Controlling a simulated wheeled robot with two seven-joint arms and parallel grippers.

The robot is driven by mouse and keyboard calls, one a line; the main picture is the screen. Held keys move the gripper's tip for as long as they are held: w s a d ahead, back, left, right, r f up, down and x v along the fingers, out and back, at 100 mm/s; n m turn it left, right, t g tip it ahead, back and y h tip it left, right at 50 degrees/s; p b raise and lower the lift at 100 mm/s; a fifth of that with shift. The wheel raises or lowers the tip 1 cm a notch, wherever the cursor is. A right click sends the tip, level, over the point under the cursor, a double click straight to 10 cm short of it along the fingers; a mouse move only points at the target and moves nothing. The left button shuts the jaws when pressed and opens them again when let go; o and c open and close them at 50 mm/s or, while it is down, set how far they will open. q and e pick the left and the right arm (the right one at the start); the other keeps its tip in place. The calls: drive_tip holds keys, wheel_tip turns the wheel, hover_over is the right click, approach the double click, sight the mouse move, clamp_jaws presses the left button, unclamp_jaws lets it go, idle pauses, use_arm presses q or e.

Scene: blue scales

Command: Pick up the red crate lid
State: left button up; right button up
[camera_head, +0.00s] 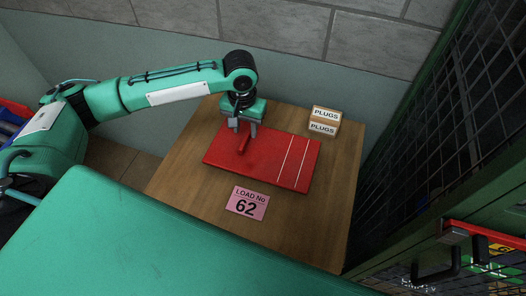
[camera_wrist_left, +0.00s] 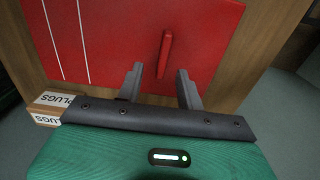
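The red crate lid (camera_head: 260,160) lies flat on a wooden table. It is a red panel with two thin white lines near its right end and a raised red bar handle (camera_head: 243,144) nearer its left end. The lid also shows in the left wrist view (camera_wrist_left: 115,35), with the handle (camera_wrist_left: 165,53) just ahead of the fingers. My left gripper (camera_head: 244,136) is over the lid's back part at the handle. Its two fingers are apart with a gap between them (camera_wrist_left: 161,85), and the handle's near end lies around that gap. My right gripper is not in view.
A small box labelled PLUGS (camera_head: 324,121) stands at the table's back right. A pink card reading LOAD No 62 (camera_head: 247,203) lies in front of the lid. A wall is behind the wooden table (camera_head: 310,225); a mesh cage (camera_head: 450,130) stands at the right.

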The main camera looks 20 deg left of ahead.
sight(244, 140)
use_arm(q)
drive_tip(key=f, duration=0.3)
drive_tip(key=f+p, duration=0.1)
drive_tip(key=f, duration=0.1)
drive_tip(key=shift+s+a+f, duration=0.15)
drive_tip(key=shift+a, duration=0.15)
clamp_jaws()
